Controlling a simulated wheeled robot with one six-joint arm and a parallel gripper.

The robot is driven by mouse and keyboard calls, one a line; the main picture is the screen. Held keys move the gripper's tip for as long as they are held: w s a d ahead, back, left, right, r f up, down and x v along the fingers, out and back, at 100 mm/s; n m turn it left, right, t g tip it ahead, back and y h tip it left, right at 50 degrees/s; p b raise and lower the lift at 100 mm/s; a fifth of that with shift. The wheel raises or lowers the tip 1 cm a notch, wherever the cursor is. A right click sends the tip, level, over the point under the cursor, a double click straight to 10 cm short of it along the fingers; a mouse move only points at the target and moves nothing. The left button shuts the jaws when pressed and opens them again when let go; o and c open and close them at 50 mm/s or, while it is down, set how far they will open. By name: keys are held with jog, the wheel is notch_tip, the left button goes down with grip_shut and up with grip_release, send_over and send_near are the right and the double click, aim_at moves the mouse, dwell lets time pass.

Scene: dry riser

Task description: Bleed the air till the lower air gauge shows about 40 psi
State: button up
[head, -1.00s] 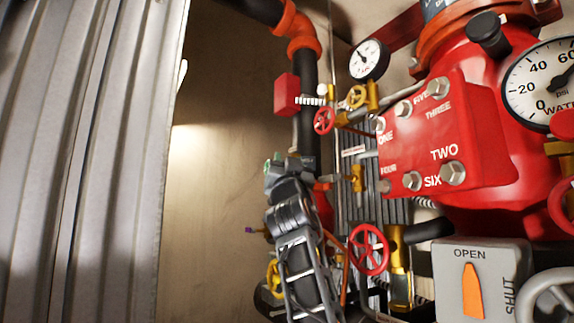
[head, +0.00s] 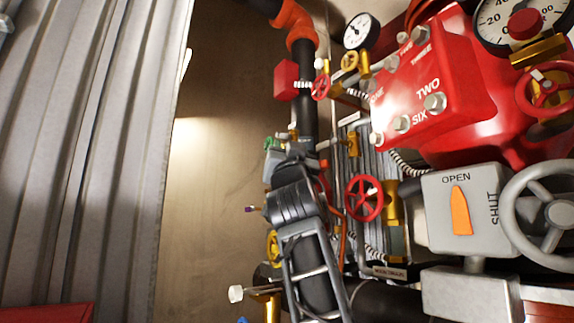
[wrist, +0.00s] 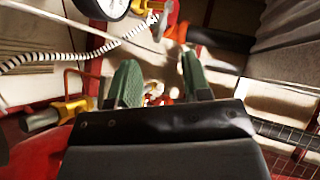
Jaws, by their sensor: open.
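A small round white gauge (head: 361,31) with a black rim is at the top of the head view; its label and reading are too small to tell. Part of a white dial (wrist: 104,4) is cut off at the top of the wrist view. I cannot tell which is the lower air gauge. My gripper (wrist: 160,84) is open, its two green fingers apart and nothing held. Small blurred red and yellow parts show beyond and between them. In the head view my arm stands left of the red handwheel (head: 364,198), and the fingertips are partly hidden.
A red casting (head: 470,75) with numbered bolts and a large water gauge (head: 525,18) fill the upper right. A grey OPEN/SHUT box (head: 480,215) and grey handwheel (head: 545,205) are at right. A corrugated metal panel (head: 85,150) stands at left. Bare wall (head: 215,170) lies between.

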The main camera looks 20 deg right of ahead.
jog(key=shift+b+v, duration=1.85)
jog(key=shift+v, duration=0.6)
jog(key=shift+r, duration=0.1)
